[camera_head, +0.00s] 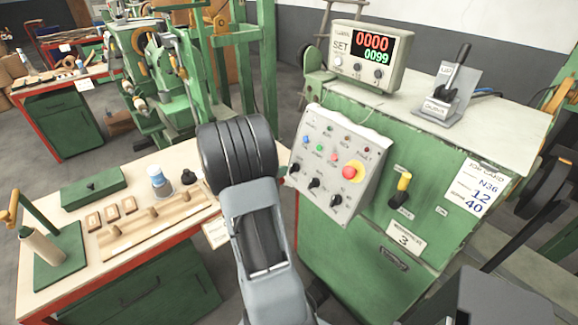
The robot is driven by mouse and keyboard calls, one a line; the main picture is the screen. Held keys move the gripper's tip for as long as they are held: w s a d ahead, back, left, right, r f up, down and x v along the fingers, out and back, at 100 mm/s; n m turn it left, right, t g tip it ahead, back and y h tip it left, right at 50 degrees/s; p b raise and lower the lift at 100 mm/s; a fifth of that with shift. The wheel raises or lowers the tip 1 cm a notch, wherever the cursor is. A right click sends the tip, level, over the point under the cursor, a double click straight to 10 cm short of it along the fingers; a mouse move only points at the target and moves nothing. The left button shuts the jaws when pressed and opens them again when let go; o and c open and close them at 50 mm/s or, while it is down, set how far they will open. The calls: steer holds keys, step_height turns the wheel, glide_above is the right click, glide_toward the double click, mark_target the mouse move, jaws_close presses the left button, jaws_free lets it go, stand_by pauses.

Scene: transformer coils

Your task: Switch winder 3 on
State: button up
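Winder 3 is the green cabinet (345,235) at the right, with a plate (404,240) reading 3 on its front. A counter box (367,55) on top shows red 0000 over green 0099. My arm rises in front, left of the panel; my gripper is not visible.
A black lever (458,72) on a grey bracket stands on the cabinet top. A job card (476,190) is on the front, right of the yellow handle. A workbench (135,172) with wooden parts and a bottle (159,181) stands left. Green machinery stands behind.

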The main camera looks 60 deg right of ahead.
mark_target(293, 168)
steer(key=shift+x, duration=2.65)
steer(key=shift+c, duration=0.3)
jaws_close()
